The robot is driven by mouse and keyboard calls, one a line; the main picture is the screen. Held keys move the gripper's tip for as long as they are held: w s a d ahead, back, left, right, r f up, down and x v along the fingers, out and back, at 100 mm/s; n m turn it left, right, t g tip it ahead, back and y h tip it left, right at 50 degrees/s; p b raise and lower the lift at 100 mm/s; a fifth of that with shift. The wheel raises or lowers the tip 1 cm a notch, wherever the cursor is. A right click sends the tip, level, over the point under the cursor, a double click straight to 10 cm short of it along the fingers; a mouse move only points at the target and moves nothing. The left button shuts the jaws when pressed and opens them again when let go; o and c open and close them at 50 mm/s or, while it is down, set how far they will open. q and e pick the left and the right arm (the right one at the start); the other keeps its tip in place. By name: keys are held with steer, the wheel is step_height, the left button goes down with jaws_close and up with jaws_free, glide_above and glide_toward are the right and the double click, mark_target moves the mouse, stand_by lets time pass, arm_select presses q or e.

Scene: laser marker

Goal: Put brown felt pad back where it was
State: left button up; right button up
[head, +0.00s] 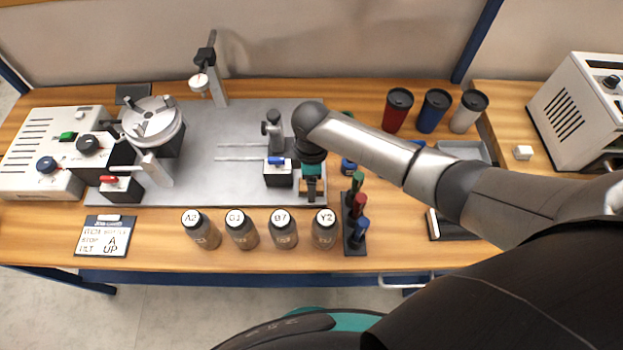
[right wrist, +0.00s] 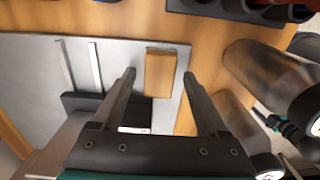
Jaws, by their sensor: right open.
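The brown felt pad (right wrist: 159,73) shows in the right wrist view as a small tan-brown rectangular piece at the edge of the grey metal plate (right wrist: 28,75). My right gripper (right wrist: 160,75) is open, with one finger on each side of the pad and a visible gap to both. Nothing is held, and I cannot tell how far the fingertips are above the pad. In the head view my right gripper (head: 312,190) points down at the plate's right end and largely hides the pad. My left gripper is not in view.
A black clamp block with a blue lever (head: 278,172) stands just left of the gripper. Labelled bottles (head: 283,232) line the front. A rack with coloured pens (head: 356,225) is close on the right. Three cups (head: 434,110) stand at the back right. The plate's middle is mostly clear.

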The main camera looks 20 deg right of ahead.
step_height(320, 180, up, 12)
steer(key=p, duration=0.2)
stand_by(0.6)
